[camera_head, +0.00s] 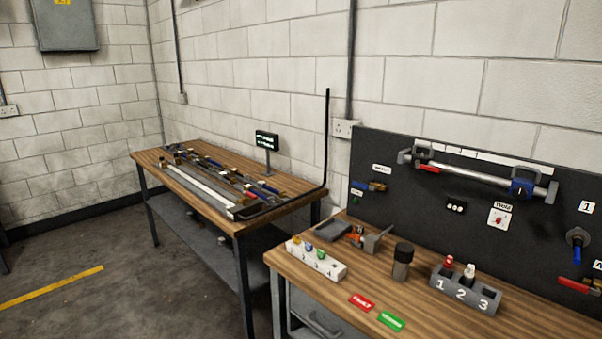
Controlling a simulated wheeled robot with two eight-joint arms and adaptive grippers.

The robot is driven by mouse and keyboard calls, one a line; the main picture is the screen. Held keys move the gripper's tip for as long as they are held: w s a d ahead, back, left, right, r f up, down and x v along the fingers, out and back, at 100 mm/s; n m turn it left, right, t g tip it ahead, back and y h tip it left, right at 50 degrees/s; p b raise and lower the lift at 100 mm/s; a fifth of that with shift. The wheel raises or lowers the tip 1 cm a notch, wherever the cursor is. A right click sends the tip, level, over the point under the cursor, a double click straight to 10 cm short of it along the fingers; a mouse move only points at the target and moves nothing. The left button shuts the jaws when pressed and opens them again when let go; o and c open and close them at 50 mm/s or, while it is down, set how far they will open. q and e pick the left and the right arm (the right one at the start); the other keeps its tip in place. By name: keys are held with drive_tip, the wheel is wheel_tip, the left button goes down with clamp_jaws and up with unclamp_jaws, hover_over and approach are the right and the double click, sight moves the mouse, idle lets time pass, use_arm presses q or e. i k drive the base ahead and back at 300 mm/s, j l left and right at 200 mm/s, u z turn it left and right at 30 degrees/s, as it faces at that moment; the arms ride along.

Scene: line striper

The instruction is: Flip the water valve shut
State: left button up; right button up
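A black panel (400,218) stands behind the right-hand workbench and carries several fittings. A small brass-coloured valve with a blue lever (377,186) is at its left, under a small white label (381,169) too blurred to read. A valve with a red lever (572,284) sits low at the right edge, partly cut off. I cannot tell for certain which is the water valve, nor whether any is open or shut. Neither of my grippers is in view.
The right-hand workbench (385,292) holds a white numbered block (316,260), a dark cylinder (402,262), a grey numbered rack (466,291), and red (362,303) and green (391,321) tags. A long bench (205,205) stands behind left. Floor at left is clear.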

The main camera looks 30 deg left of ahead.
sight(364, 186)
drive_tip(key=i+j+u, duration=0.15)
drive_tip(key=i, duration=0.2)
drive_tip(key=i+j+u, duration=0.15)
drive_tip(key=i, duration=0.25)
drive_tip(key=i+j+u, duration=0.15)
drive_tip(key=i, duration=0.2)
drive_tip(key=k+j, duration=0.2)
drive_tip(key=k, duration=0.25)
drive_tip(key=i+j+u, duration=0.2)
drive_tip(key=j, duration=0.15)
drive_tip(key=j+u, duration=0.25)
drive_tip(key=i+j+u, duration=0.2)
drive_tip(key=j, duration=0.2)
